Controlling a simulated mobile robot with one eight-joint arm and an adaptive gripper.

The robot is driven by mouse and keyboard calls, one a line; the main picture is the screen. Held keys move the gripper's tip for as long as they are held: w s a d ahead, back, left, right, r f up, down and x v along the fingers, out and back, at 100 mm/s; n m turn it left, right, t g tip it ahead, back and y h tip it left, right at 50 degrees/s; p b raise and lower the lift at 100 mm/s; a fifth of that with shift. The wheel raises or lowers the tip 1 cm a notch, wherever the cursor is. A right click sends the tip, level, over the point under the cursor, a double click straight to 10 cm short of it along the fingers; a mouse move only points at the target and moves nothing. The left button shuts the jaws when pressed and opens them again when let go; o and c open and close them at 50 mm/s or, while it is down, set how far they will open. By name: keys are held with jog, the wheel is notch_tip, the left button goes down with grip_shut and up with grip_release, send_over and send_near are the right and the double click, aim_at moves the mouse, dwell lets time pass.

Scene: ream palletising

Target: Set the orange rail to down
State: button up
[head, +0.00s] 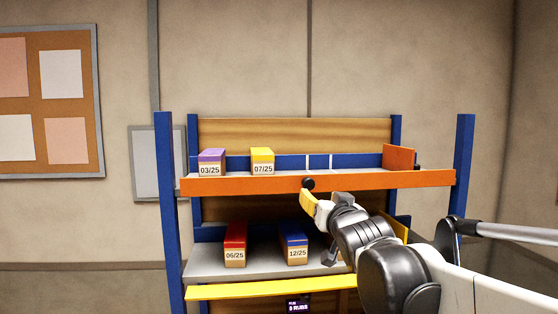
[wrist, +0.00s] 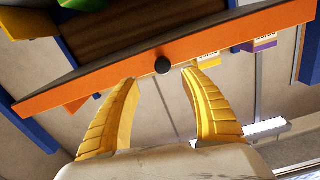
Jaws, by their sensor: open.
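The orange rail (head: 240,185) runs along the front of the upper shelf, its top edge about level with the shelf surface. It crosses the wrist view (wrist: 90,88) at a slant. A round black knob (head: 308,184) sits near the middle of the rail and also shows in the wrist view (wrist: 162,66). My gripper (wrist: 160,76) is open, its two yellow fingers spread with the knob between and just beyond their tips. In the head view my gripper (head: 307,193) is just below the knob. I cannot tell whether the fingers touch the rail.
Upper-shelf boxes are purple (head: 211,155) and yellow (head: 262,154); lower-shelf boxes are red (head: 235,235) and blue (head: 294,240). A yellow rail (head: 260,291) hangs below the lower shelf's front edge. Blue posts (head: 164,220) flank the rack. An orange plate (head: 399,158) stands at upper right.

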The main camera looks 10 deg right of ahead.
aim_at(309, 185)
jog(key=w+p, duration=0.1)
jog(key=w, duration=0.2)
jog(key=w+p, duration=0.1)
jog(key=w, duration=0.7)
jog(key=shift+w+a+r+p, duration=0.15)
jog(key=shift+r+p, duration=0.15)
jog(key=shift+p, duration=0.1)
grip_shut()
